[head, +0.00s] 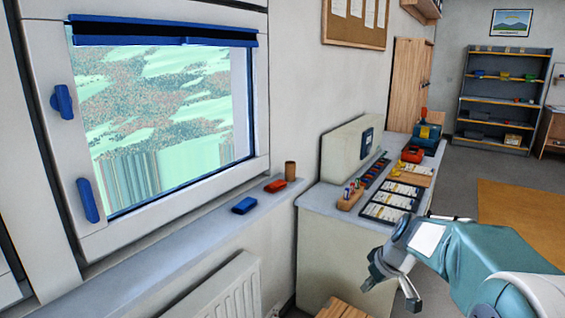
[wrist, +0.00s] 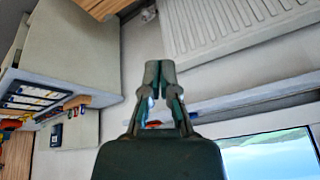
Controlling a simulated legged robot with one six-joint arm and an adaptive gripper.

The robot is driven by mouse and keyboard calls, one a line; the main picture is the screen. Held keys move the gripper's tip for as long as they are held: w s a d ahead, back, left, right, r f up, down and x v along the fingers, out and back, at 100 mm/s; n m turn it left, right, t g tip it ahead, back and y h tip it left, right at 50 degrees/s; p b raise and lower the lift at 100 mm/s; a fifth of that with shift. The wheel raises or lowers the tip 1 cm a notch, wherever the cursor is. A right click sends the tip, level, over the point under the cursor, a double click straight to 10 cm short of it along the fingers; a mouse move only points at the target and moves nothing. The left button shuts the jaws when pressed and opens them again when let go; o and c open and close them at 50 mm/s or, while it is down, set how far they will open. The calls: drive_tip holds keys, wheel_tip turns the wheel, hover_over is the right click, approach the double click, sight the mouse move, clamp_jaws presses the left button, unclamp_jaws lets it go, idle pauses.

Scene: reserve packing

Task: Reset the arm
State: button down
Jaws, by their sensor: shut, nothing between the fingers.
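My gripper (head: 393,280) hangs in the air at the lower right of the head view, at the end of my teal and grey arm. In the wrist view its two fingers (wrist: 160,73) are together at the tips, with nothing between them. It is apart from the counter (head: 318,196) behind it and from the windowsill to its left. My arm reaches in from the right edge of the head view.
A windowsill (head: 190,240) holds a blue block (head: 244,205), a red block (head: 275,186) and a brown cup (head: 291,171). A radiator (head: 225,290) is below. The counter carries trays (head: 390,201) and a red box (head: 412,154). Shelves (head: 505,98) stand far back.

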drive_tip(key=s+a+r+m+t+h, duration=0.1)
drive_tip(key=s+a+r+m, duration=0.1)
drive_tip(key=s, duration=1.1)
drive_tip(key=s+a+r+m+t+h, duration=0.1)
drive_tip(key=s+a+r+m+h, duration=0.1)
drive_tip(key=s, duration=1.1)
drive_tip(key=shift+a+r+m, duration=0.15)
drive_tip(key=shift+r+m, duration=0.45)
drive_tip(key=shift+r, duration=0.55)
drive_tip(key=shift+s, duration=0.1)
